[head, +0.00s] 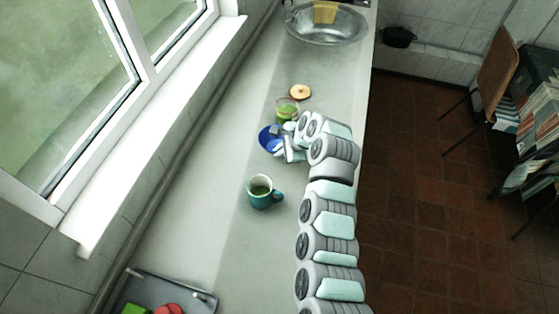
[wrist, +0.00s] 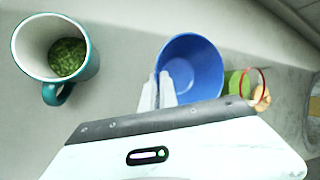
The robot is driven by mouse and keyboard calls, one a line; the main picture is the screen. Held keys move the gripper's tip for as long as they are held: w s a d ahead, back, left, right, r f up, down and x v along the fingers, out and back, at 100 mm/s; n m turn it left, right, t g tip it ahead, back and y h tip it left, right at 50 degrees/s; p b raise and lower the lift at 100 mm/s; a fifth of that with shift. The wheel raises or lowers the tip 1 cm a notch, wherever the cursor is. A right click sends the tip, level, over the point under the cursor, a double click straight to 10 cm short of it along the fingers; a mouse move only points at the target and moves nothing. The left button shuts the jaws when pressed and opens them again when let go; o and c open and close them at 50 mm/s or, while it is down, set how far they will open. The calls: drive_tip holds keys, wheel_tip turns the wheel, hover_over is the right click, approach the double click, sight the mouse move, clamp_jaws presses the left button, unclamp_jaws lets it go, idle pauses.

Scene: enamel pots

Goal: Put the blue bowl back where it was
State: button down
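The blue bowl (head: 266,138) is on or just above the counter, beside a glass with green contents (head: 287,110). In the wrist view the bowl (wrist: 195,65) is empty, its open side facing the camera. My gripper (wrist: 158,92) has its two fingers close together at the bowl's near-left rim, one outside and one inside, with the wall between them. In the head view my gripper (head: 280,140) covers the bowl's right side. I cannot tell whether the bowl touches the counter.
A teal mug with green contents (head: 262,192) stands nearer on the counter. A round wooden lid (head: 300,91) lies beyond the glass. A metal sink (head: 328,25) is at the far end. A grey tray (head: 170,290) with red and green things is at the near end. Counter between tray and mug is clear.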

drive_tip(key=shift+f, duration=2.65)
drive_tip(key=shift+f, duration=0.2)
drive_tip(key=c, duration=1.6)
unclamp_jaws()
drive_tip(key=shift+c, duration=0.2)
drive_tip(key=shift+d+r, duration=0.15)
drive_tip(key=shift+r, duration=0.45)
drive_tip(key=v, duration=1.1)
drive_tip(key=shift+s, duration=0.25)
